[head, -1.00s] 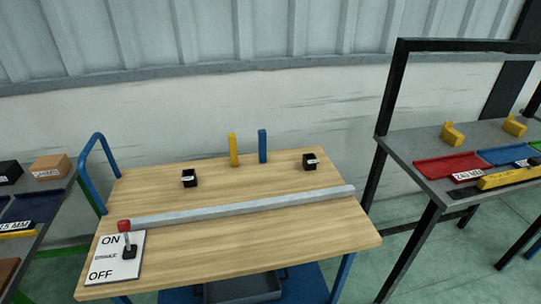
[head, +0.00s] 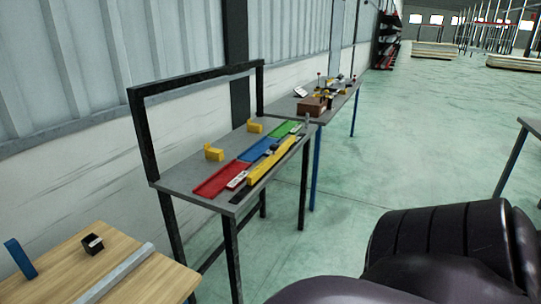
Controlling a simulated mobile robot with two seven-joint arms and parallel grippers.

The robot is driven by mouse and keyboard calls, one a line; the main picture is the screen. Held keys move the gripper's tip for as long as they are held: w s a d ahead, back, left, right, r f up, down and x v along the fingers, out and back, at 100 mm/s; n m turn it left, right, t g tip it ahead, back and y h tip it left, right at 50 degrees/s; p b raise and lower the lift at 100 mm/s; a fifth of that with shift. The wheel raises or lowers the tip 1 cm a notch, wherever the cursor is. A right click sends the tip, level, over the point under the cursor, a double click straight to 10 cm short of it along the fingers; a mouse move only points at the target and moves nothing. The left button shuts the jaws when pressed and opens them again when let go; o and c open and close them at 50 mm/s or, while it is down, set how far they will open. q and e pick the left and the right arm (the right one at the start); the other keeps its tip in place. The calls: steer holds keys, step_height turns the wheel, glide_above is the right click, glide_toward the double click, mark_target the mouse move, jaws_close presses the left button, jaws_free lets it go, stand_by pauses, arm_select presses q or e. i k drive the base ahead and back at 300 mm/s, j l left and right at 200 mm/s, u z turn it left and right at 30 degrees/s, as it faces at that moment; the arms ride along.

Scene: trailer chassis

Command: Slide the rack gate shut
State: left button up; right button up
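A grey-topped table (head: 178,180) with a black frame at its back stands left of centre in the head view. A long yellow bar (head: 273,160) lies along a dark strip at its front edge, in front of a red tray (head: 221,179), a blue tray (head: 258,149) and a green tray (head: 286,129). The bar may be the rack gate; I cannot tell for sure. Neither of my grippers is in view. A dark rounded arm part of mine fills the lower right.
Two yellow blocks (head: 214,153) (head: 254,127) stand behind the trays. A wooden table (head: 135,287) with a grey bar (head: 116,274), a black block (head: 92,244) and a blue post (head: 20,258) is at lower left. Another bench (head: 285,106) stands beyond. The green floor (head: 410,130) right of it is open.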

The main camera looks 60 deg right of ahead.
mark_target(255, 175)
steer(key=z, duration=2)
steer(key=i+l+u, duration=0.1)
steer(key=u, duration=0.65)
steer(key=i+l+u, duration=0.15)
steer(key=l+u, duration=0.2)
steer(key=i+l+u, duration=0.15)
steer(key=l+u, duration=0.15)
steer(key=i+l+u, duration=0.15)
steer(key=l, duration=0.3)
steer(key=l+u, duration=0.15)
steer(key=l, duration=0.3)
steer(key=i+l, duration=0.1)
steer(key=l, duration=0.6)
steer(key=i+l, duration=0.1)
steer(key=l, duration=0.6)
steer(key=l+u, duration=0.1)
steer(key=l, duration=0.6)
steer(key=i, duration=0.05)
